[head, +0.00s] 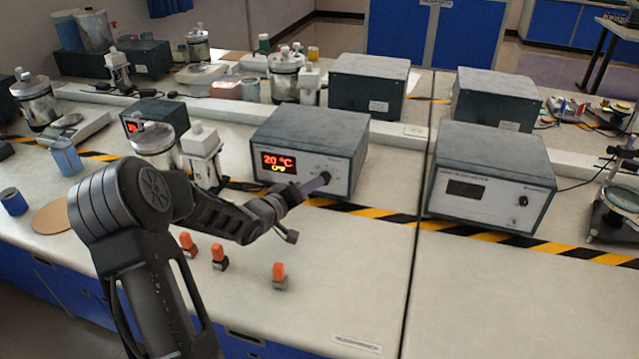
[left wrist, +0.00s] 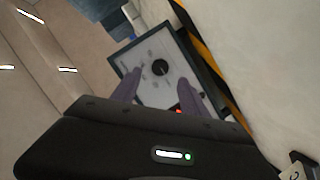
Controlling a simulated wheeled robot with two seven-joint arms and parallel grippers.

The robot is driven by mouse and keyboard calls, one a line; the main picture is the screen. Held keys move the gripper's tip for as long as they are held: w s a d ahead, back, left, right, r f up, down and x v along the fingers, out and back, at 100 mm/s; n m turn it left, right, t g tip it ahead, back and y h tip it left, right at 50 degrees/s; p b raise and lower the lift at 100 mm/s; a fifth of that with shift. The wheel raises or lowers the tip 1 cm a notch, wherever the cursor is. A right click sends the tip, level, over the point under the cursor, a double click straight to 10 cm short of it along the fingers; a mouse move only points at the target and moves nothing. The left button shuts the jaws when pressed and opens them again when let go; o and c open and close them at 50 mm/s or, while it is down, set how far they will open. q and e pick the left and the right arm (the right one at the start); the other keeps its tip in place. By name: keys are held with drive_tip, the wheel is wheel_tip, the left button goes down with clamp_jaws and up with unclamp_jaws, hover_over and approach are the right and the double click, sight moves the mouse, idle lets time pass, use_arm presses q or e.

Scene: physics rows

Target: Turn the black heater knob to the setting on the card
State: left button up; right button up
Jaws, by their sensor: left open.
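The heater box (head: 310,140) is grey with a pale front panel and a red display (head: 278,161) reading 20 °C. In the left wrist view its panel (left wrist: 150,90) lies beyond my fingers. The round black knob (left wrist: 160,68) shows there, just ahead of the gap between the fingertips; its pointer is too small to read. My left gripper (head: 322,180) is open at the right part of the panel and hides much of the knob in the head view. I cannot tell whether the fingers touch the knob. No card with a readable setting shows. My right gripper is not in view.
A second grey box (head: 490,185) stands to the right. A striped tape (head: 385,214) runs in front of the boxes. The bench front right is clear.

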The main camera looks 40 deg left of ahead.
use_arm(q)
drive_tip(key=x, duration=0.6)
drive_tip(key=shift+c, duration=0.2)
clamp_jaws()
